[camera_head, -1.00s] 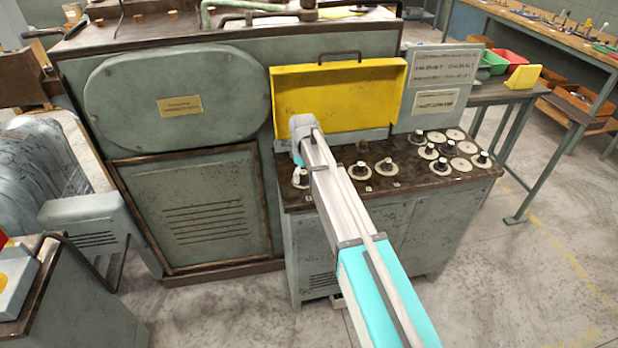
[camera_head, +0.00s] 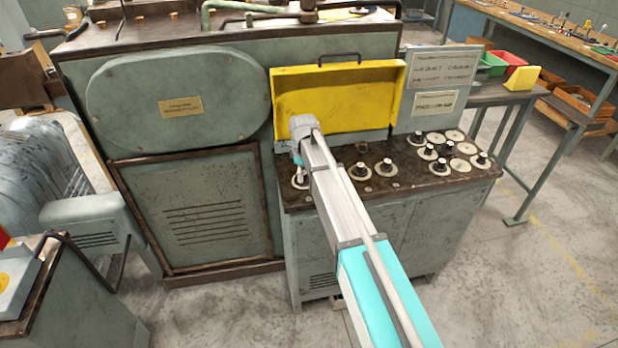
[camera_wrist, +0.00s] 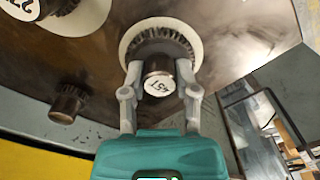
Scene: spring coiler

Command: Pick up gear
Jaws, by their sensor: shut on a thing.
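The gear (camera_wrist: 158,52) is dark and toothed, with a light round hub face bearing a black number, and sits over a pale disc (camera_wrist: 191,42) on the bench top in the wrist view. My gripper (camera_wrist: 160,85) is shut on this gear, one finger on each side of its hub. In the head view my gripper (camera_head: 299,165) is at the left end of the bench top, over a pale disc (camera_head: 300,184). My arm hides most of the gear there. I cannot tell whether the gear is clear of the bench top.
Other gears on pale discs (camera_head: 360,170) stand right of my gripper, with several more at the bench's right end. A bare dark peg (camera_wrist: 67,103) and another numbered gear (camera_wrist: 62,8) are close by. The open yellow cover (camera_head: 335,100) stands behind.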

